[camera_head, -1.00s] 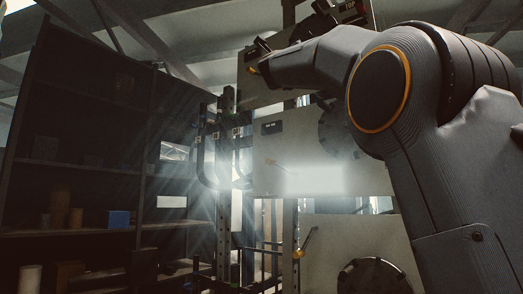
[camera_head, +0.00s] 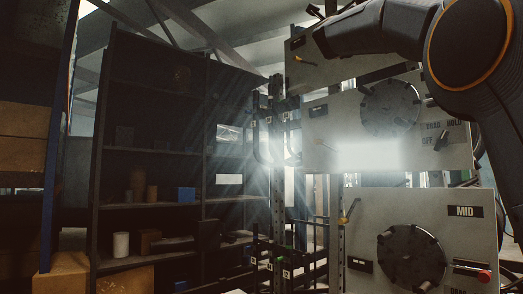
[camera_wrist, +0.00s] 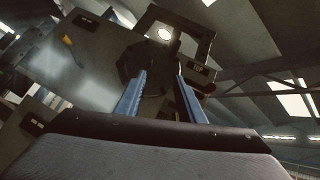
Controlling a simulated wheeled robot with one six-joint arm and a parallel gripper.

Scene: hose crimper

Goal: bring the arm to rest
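My gripper (camera_wrist: 160,98) shows in the wrist view as two blue-grey fingers standing apart, with nothing between them. In the head view my arm comes in at the upper right and reaches left across the top panel (camera_head: 340,68); the gripper itself cannot be made out there. Below are a middle panel with a dark round dial (camera_head: 390,108) and a lower panel marked MID (camera_head: 464,211) with another dial (camera_head: 410,258).
A dark shelf unit (camera_head: 150,150) stands at the left with a blue box (camera_head: 187,194) and a white cylinder (camera_head: 121,245). Cardboard boxes (camera_head: 22,135) are at the far left. A post with hooked hoses (camera_head: 277,150) stands beside the panels. A red knob (camera_head: 484,276) sticks out at lower right.

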